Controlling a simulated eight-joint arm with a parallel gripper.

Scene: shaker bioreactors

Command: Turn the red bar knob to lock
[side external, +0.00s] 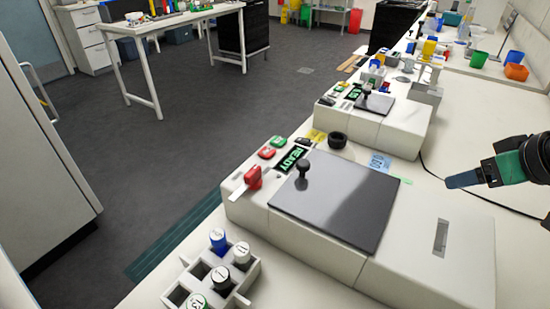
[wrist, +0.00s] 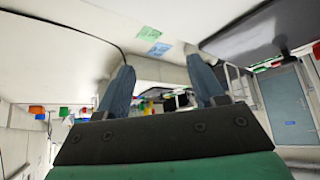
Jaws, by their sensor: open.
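In the side external view the red bar knob (side external: 252,178) sits on the near left corner of the front shaker bioreactor (side external: 420,225), with a white bar or pointer (side external: 238,191) beside it. A lit green display reading READY (side external: 291,159) is to its right. My gripper (side external: 450,182) is at the right, above the bench and well apart from the knob, pointing left. In the wrist view my gripper (wrist: 163,90) shows two blue-grey fingers spread apart with nothing between them. The knob is not visible in the wrist view.
A dark plate with a black knob (side external: 303,172) covers the front machine's top. A rack (side external: 247,270) of capped bottles stands near the knob. A black ring (side external: 337,140) lies behind. A second machine (side external: 375,125) stands farther back. The air between gripper and knob looks clear.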

